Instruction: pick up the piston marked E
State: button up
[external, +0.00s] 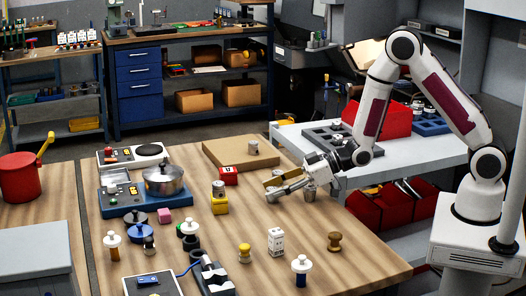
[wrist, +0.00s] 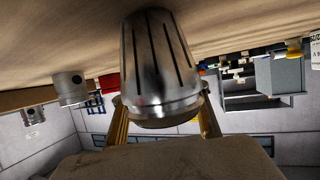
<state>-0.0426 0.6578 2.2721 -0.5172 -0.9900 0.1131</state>
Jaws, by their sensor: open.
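My gripper (external: 271,188) is open, low over the wooden table right of its middle, fingers pointing left. In the wrist view its two yellowish fingers (wrist: 163,112) show on either side of a slotted, tapered metal cylinder (wrist: 158,60), which hides part of them. Contact cannot be told. A metal cylinder (external: 309,193) shows just below the gripper in the external view. A plain grey piston-like cylinder (wrist: 70,88) with a small hole stands left in the wrist view. Grey cylinders also show on the brown board (external: 253,147) and on a yellow block (external: 219,187). No letter E is legible.
The brown board (external: 222,153) lies behind the gripper. A red block (external: 228,176), a white dice-like block (external: 276,240) and a brown knob (external: 334,242) stand nearby. A pot (external: 164,179) sits on a blue unit at left.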

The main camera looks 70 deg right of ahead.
aim_at(272, 188)
jog(key=shift+w+a+f, duration=0.1)
jog(key=shift+w+a, duration=0.05)
jog(key=shift+w, duration=0.15)
grip_shut()
dwell(0.5)
jog(key=shift+r, duration=5.05)
